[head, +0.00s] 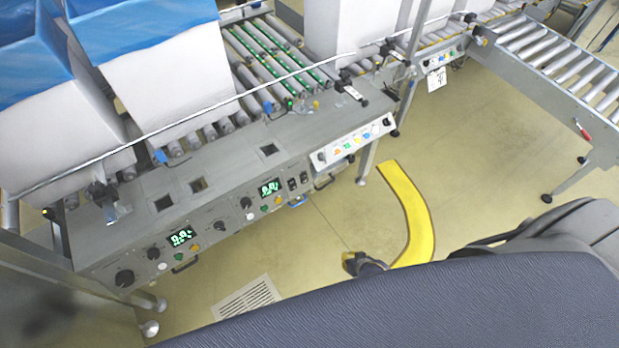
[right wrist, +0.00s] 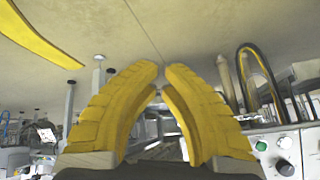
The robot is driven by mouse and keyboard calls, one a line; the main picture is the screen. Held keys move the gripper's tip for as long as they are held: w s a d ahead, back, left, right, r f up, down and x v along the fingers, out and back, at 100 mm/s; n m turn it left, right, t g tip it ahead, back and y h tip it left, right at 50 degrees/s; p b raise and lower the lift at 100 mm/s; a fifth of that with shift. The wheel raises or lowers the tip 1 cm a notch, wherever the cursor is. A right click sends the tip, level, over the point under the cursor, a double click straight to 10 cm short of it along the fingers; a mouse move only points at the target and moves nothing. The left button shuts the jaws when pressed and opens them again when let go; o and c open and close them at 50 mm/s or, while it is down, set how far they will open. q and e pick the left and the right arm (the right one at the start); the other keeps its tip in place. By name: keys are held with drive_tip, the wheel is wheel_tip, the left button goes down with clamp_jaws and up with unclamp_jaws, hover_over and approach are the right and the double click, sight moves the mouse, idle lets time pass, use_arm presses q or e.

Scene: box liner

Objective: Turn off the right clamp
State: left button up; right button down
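A grey control panel (head: 215,222) runs along the front of the conveyor, with dark knobs, small coloured buttons and two lit green displays. I cannot read the labels, so I cannot tell which control is for the right clamp. My right gripper (head: 362,263) has yellow fingers and is over the floor, below and right of the panel, apart from it. In the right wrist view its fingertips (right wrist: 161,70) nearly meet, with nothing between them. Panel knobs (right wrist: 285,143) show at lower right there. My left gripper is not in view.
A white button strip (head: 352,142) juts out at the panel's right end. White boxes with blue liners (head: 150,60) stand on the rollers behind. A black handle loop (right wrist: 258,75) sticks out near the gripper. Floor with a yellow stripe (head: 408,215) is clear at right.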

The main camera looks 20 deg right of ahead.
sight(307, 176)
drive_tip(key=w+a+r+m+t+y, duration=0.1)
drive_tip(key=w+r+m, duration=0.5)
drive_tip(key=r, duration=0.6)
drive_tip(key=w+a+r+m+t+y, duration=0.1)
drive_tip(key=w+r+m+t, duration=0.3)
drive_tip(key=w+r, duration=0.7)
drive_tip(key=r+m, duration=0.1)
drive_tip(key=m, duration=0.1)
drive_tip(key=shift+w+a+m+y, duration=0.2)
drive_tip(key=shift+a+m+y, duration=0.1)
drive_tip(key=shift+a+m, duration=0.1)
drive_tip(key=x, duration=1.2)
drive_tip(key=shift+w+r, duration=0.15)
drive_tip(key=shift+r, duration=0.1)
drive_tip(key=shift+x, duration=0.95)
drive_tip(key=shift+r, duration=0.2)
drive_tip(key=shift+w, duration=0.1)
